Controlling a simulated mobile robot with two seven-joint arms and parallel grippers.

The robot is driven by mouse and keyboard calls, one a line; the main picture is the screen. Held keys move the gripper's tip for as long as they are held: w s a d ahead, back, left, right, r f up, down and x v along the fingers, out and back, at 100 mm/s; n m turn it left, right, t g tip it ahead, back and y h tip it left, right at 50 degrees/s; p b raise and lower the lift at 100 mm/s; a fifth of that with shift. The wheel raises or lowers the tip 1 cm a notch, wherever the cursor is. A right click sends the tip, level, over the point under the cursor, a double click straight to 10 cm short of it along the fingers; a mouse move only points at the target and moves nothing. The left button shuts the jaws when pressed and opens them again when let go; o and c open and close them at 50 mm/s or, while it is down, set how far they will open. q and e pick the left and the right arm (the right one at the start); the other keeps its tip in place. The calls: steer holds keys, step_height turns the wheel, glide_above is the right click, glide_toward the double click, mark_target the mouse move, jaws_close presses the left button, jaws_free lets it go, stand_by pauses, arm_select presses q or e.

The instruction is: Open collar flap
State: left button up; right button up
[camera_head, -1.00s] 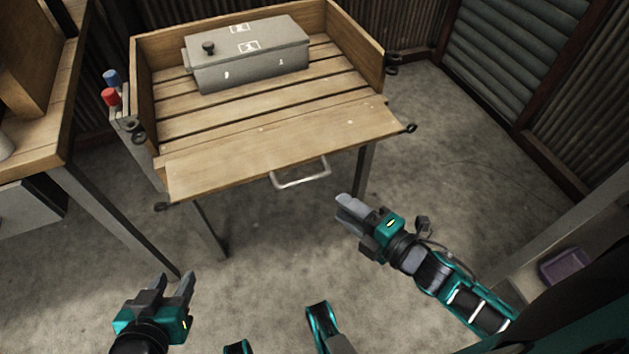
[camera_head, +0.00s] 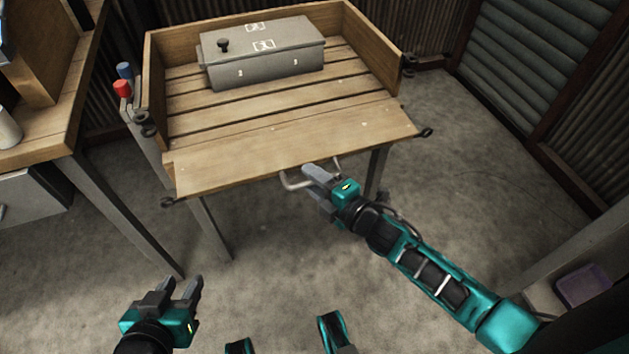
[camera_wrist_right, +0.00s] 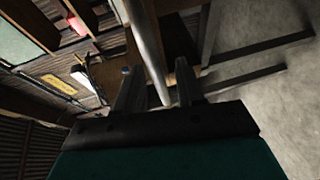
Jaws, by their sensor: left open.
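The wooden front flap (camera_head: 270,150) of the slatted table lies level, flush with the table top. Its metal bar handle (camera_head: 292,182) hangs at the flap's front edge. My right gripper (camera_head: 312,178) is at the handle and hides its middle. In the right wrist view the fingers (camera_wrist_right: 158,92) are spread, with the grey handle bar (camera_wrist_right: 145,45) running between them. Whether they touch the bar is unclear. My left gripper (camera_head: 180,283) is open and empty at the lower left, well short of the table.
A grey metal box (camera_head: 262,55) with a black knob stands at the back of the table (camera_head: 155,65), inside its wooden side walls. Dark latch hooks (camera_head: 424,133) sit at the flap's corners. Another wooden bench (camera_head: 60,130) is at the left. The floor in front is clear.

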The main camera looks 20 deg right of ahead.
jaws_close()
stand_by(0.3)
stand_by(0.4)
